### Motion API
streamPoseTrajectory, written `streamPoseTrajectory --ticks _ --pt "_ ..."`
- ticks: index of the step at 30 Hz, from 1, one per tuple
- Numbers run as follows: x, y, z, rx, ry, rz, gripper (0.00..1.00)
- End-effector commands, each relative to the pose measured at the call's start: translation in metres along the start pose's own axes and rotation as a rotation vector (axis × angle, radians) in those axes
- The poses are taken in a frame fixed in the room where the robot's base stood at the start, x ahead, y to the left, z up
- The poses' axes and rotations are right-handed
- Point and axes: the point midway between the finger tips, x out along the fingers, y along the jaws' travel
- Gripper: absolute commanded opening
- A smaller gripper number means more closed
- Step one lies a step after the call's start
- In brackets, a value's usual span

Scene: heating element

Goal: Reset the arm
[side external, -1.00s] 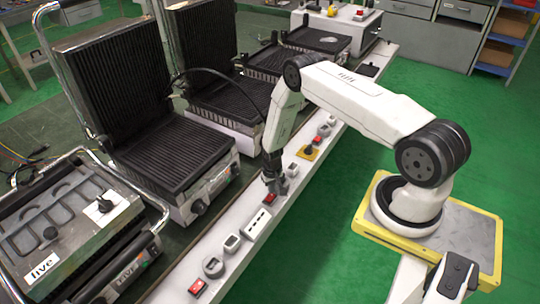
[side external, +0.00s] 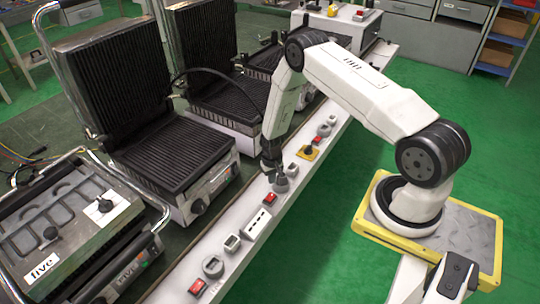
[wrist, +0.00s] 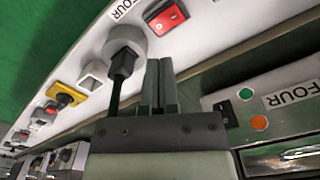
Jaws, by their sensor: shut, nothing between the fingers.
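My gripper (side external: 271,173) hangs over the white control strip (side external: 222,262) in the side external view. In the wrist view its two dark fingers (wrist: 160,82) are together, with nothing between them. A round grey socket with a black plug (wrist: 125,55) shows just left of the fingers. A red rocker switch (wrist: 167,17) lies above them, by a label reading FOUR. The same red switch (side external: 272,205) shows below and clear of my gripper in the side view. I cannot tell whether the fingertips touch the strip.
Several ribbed grills, one of them an open grill (side external: 170,150), stand left of the strip. The closed grill marked five (side external: 70,225) is at front left. A yellow-based knob (side external: 308,152) sits farther along the strip. The green floor (side external: 320,240) is clear.

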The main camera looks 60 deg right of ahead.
Motion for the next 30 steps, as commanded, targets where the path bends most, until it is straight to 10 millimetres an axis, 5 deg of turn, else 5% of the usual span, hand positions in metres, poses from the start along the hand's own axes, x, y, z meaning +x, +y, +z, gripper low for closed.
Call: streamPoseTrajectory --ticks 14,20,30 --pt "-0.009 -0.004 -0.001 -0.01 0.005 -0.001 0.0" --pt "-0.04 -0.016 -0.002 -0.047 0.023 -0.003 0.0" --pt "-0.122 -0.048 0.011 -0.146 0.067 -0.011 0.0"
